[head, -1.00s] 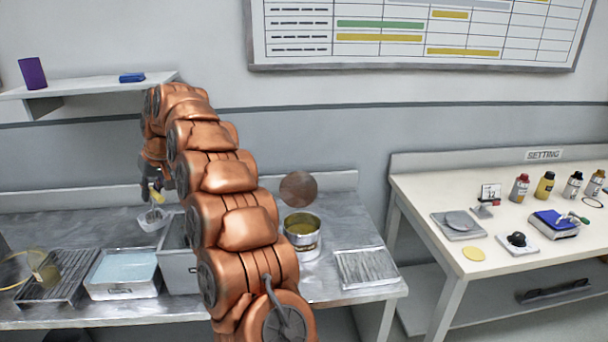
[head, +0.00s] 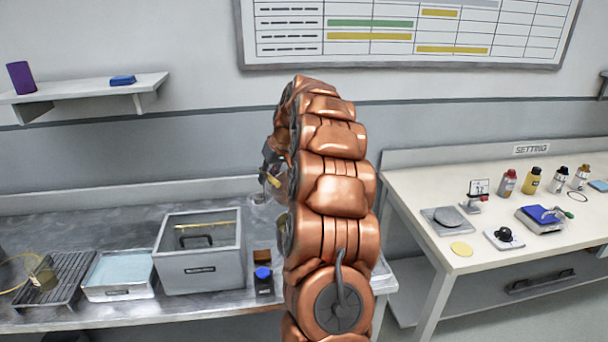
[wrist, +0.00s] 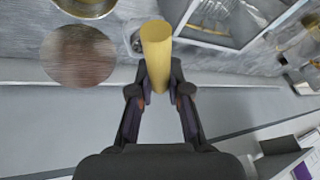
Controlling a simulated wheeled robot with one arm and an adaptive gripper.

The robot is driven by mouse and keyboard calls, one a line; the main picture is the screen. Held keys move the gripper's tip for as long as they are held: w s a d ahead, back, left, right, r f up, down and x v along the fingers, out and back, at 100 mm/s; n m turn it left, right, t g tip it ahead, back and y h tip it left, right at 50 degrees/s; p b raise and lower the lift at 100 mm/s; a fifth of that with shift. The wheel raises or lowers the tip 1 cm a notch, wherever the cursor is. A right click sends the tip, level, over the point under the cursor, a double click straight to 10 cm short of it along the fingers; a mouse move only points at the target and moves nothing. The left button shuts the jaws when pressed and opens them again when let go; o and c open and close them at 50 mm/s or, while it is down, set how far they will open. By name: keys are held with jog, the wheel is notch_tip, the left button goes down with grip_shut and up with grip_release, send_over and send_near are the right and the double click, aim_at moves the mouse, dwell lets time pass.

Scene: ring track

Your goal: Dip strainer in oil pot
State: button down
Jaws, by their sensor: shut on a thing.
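My gripper (wrist: 157,92) is shut on the yellow handle of the strainer (wrist: 157,50). In the head view my gripper (head: 270,160) is partly hidden beside my copper arm, with the yellow handle (head: 271,180) below it. A pale, blurred strainer basket (head: 259,196) seems to hang under it. The oil pot (wrist: 88,8) shows only in part at the top left of the wrist view, left of the handle and apart from it. In the head view my arm hides the pot.
A round brown disc (wrist: 78,57) lies near the pot. A grey box (head: 200,270), a tray of pale blue liquid (head: 120,292) and a rack (head: 58,280) stand on the metal bench. A white table (head: 420,190) is at the right.

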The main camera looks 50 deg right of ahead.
jog(key=s+d+m, duration=0.1)
jog(key=s+d, duration=0.6)
jog(key=s, duration=0.1)
notch_tip(320, 180, down, 18)
jog(key=b, duration=0.7)
jog(key=shift+w+h+b, duration=0.2)
jog(key=shift+h+b, duration=0.1)
dwell(1.1)
jog(key=shift+d+r, duration=0.1)
jog(key=shift+r, duration=0.1)
dwell(0.8)
notch_tip(320, 180, up, 12)
jog(key=p, duration=0.1)
jog(key=shift+r+p, duration=0.25)
jog(key=shift+p, duration=0.05)
dwell(1.5)
dwell(0.9)
